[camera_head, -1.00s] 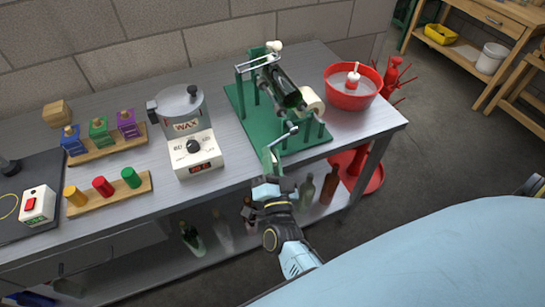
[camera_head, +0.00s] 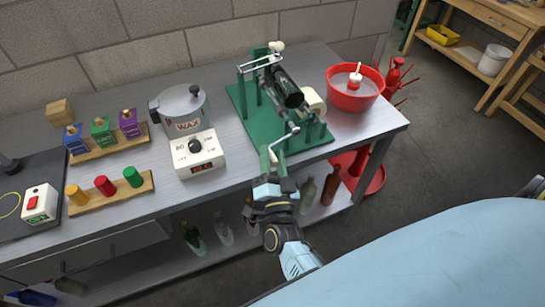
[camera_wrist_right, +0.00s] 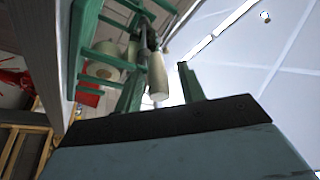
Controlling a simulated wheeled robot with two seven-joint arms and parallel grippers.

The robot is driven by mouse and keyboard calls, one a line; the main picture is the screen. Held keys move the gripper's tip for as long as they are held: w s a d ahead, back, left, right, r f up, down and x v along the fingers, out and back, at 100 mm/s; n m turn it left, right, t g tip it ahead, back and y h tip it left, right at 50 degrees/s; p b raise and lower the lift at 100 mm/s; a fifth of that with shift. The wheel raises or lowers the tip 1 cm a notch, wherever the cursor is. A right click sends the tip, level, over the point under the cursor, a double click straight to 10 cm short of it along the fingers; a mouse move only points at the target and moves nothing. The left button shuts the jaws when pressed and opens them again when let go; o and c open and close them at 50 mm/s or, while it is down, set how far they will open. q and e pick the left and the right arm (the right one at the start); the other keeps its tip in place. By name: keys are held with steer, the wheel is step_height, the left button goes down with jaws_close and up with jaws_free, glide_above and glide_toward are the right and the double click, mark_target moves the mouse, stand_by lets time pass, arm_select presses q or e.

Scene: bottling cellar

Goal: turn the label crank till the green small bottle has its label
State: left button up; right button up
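The green labelling stand (camera_head: 262,122) is on the bench. A dark green bottle (camera_head: 284,90) lies across its rollers; I see no label on its visible side. A cream label roll (camera_head: 313,101) sits beside it. The metal crank (camera_head: 284,139) is at the stand's front. My right gripper (camera_head: 271,158) reaches up to the crank from the bench's front edge. In the right wrist view its two green fingers (camera_wrist_right: 161,88) stand apart, with the pale crank handle (camera_wrist_right: 157,76) between them and a gap on the right. My left gripper is out of view.
A wax pot (camera_head: 183,108) on its white heater stands left of the stand. A red basin (camera_head: 352,94) is to the right. Bottles stand on the shelf below.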

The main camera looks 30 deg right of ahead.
steer(key=b+v, duration=0.1)
steer(key=v, duration=1.2)
steer(key=shift+b, duration=0.3)
steer(key=shift+s+a, duration=0.15)
